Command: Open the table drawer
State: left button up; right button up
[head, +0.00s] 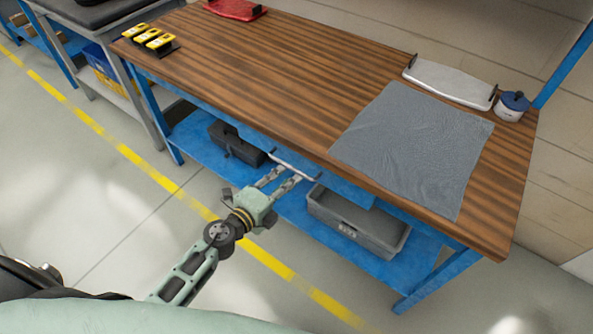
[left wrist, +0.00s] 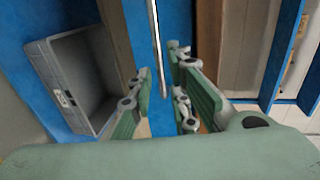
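The table (head: 250,75) has a brown wood top, and the blue drawer front (head: 345,192) lies under its front edge. I see no open drawer interior. A thin pale bar handle (head: 295,164) is on the drawer front. In the left wrist view the handle (left wrist: 158,45) runs upright between the fingers. My left gripper (head: 284,178) is at the handle with its fingers apart, one on each side of the bar; it also shows in the left wrist view (left wrist: 158,92). I cannot tell whether a finger touches the bar. My right gripper is not in view.
A grey bin (head: 355,225) and a dark toolbox (head: 237,145) stand on the blue lower shelf. On top lie a grey cloth (head: 412,145), a white tray (head: 450,82), a lidded pot (head: 511,106), a red tray (head: 236,9) and yellow-black items (head: 150,38). The floor in front is clear.

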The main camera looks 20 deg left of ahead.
aim_at(297, 171)
pick_arm(q)
jog(key=x, duration=0.5)
jog(key=shift+w+d+b, duration=0.1)
jog(key=shift+w+b, duration=0.2)
jog(key=shift+w, duration=0.05)
jog(key=shift+c, duration=0.5)
grip_shut()
